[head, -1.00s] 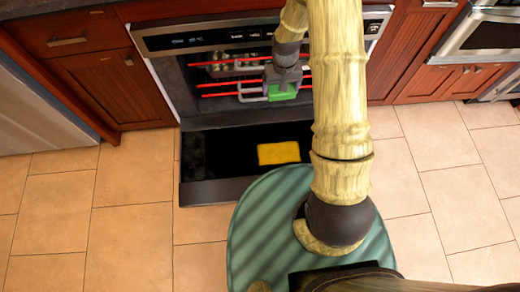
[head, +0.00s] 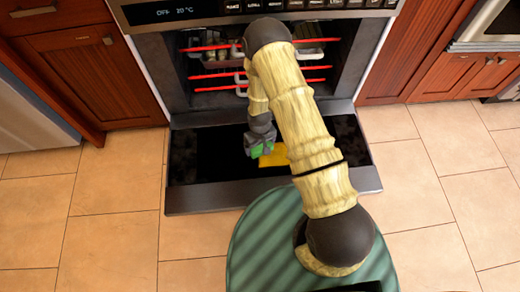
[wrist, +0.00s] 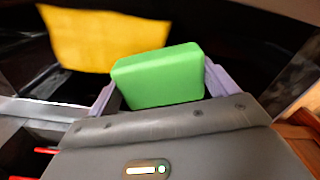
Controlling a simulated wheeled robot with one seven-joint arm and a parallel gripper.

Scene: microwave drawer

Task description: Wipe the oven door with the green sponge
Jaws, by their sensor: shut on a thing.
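The green sponge (wrist: 158,78) sits between the two fingers of my gripper (wrist: 160,90) in the wrist view, and the gripper is shut on it. In the head view my gripper (head: 262,150) is low over the open oven door (head: 215,160), with a little of the green sponge showing. The door lies folded down, its inner face dark. I cannot tell whether the sponge touches the door. A yellow cloth-like piece (head: 275,157) lies on the door beside the gripper, partly hidden by my arm; it also shows in the wrist view (wrist: 105,38).
The oven cavity (head: 215,75) stands open behind the door, with red-edged racks (head: 210,76) holding some items. Wooden cabinets (head: 85,70) flank it. Tiled floor (head: 115,215) is clear on both sides of the door.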

